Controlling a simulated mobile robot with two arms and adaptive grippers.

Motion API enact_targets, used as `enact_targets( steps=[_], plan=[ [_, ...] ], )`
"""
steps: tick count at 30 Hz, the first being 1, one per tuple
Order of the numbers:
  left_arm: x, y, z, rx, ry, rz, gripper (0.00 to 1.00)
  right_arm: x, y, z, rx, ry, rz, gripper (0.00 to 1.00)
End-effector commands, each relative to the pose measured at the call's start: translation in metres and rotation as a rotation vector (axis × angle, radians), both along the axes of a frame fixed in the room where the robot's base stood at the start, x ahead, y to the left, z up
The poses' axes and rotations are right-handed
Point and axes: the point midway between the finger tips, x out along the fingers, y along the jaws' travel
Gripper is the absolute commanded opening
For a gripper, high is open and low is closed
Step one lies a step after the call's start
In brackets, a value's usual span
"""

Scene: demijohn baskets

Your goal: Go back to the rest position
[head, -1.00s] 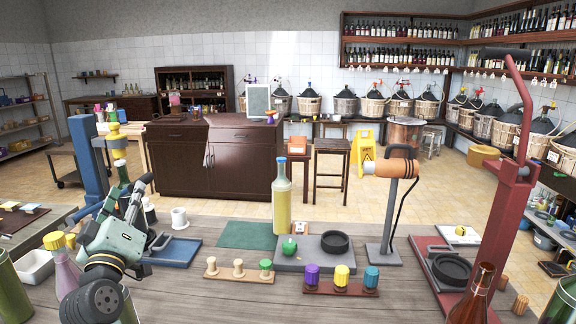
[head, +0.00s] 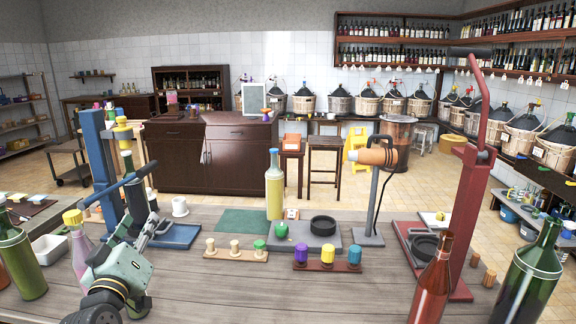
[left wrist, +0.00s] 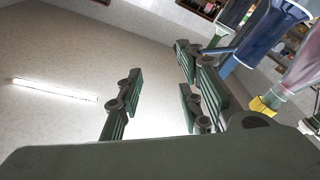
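My left gripper (head: 142,234) is at the front left of the wooden worktop, low in the head view. Its fingers tilt up and to the right, in front of the blue corking stand (head: 97,150) and its blue tray. In the left wrist view the gripper (left wrist: 160,64) shows two separated fingers with nothing between them. Whether the fingers touch the stand cannot be told from the head view. My right gripper is not in view.
A pink bottle with a yellow cap (head: 80,245) and a green bottle (head: 20,258) stand left of my gripper. A yellow bottle (head: 275,190) stands mid-table. A red bottle (head: 431,280), a green bottle (head: 530,275) and a red stand (head: 480,200) are at right. The front middle worktop is clear.

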Motion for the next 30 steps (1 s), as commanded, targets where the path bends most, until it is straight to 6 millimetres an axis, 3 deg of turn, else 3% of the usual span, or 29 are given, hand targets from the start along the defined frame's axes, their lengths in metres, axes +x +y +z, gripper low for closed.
enact_targets(
  steps=[7,11,15,19,24,30],
  plan=[
    [-0.028,-0.031,-0.078,0.120,0.225,-0.067,0.34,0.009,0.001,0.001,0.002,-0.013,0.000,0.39],
    [-0.060,-0.051,-0.135,0.205,0.396,-0.122,0.34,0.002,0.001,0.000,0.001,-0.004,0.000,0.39],
    [-0.123,-0.077,-0.213,0.320,0.648,-0.209,0.34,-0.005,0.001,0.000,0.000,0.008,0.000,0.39],
    [-0.193,-0.095,-0.270,0.414,0.872,-0.293,0.34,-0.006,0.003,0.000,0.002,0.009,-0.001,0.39],
    [-0.270,-0.106,-0.312,0.492,1.082,-0.378,0.34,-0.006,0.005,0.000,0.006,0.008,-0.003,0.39],
    [-0.343,-0.113,-0.335,0.551,1.265,-0.457,0.34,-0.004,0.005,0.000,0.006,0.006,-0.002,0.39]
  ],
)
